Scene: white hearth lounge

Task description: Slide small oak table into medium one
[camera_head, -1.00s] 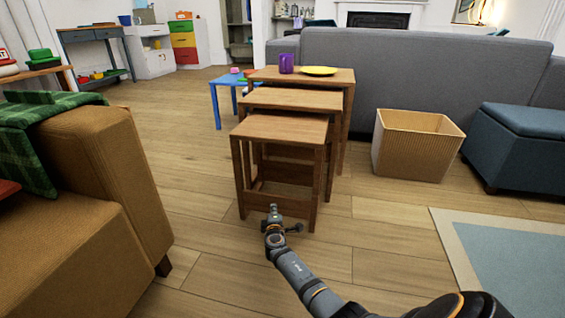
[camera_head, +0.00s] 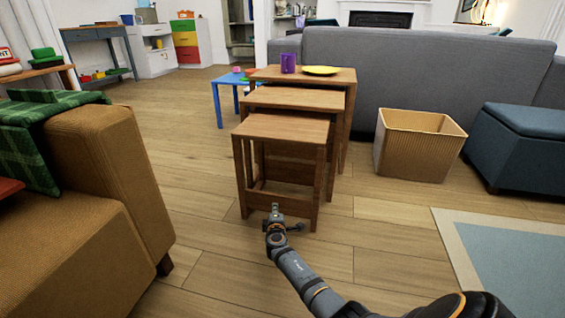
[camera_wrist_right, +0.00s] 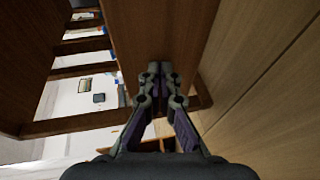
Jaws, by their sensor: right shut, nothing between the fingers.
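Three oak nesting tables stand one behind another in the head view. The small table (camera_head: 282,127) is at the front, partly inside the medium table (camera_head: 294,98), whose top sticks out behind it. The large table (camera_head: 330,76) is at the back. My right gripper (camera_head: 275,208) is shut and empty, low in front of the small table near its bottom front rail. In the right wrist view its closed fingers (camera_wrist_right: 154,70) point at brown wood; whether they touch it I cannot tell. My left gripper is not in view.
A purple cup (camera_head: 288,63) and yellow plate (camera_head: 320,70) sit on the large table. A ribbed bin (camera_head: 418,145) stands right of the tables. A brown armchair (camera_head: 95,215) is at the left. The floor around the small table's front is clear.

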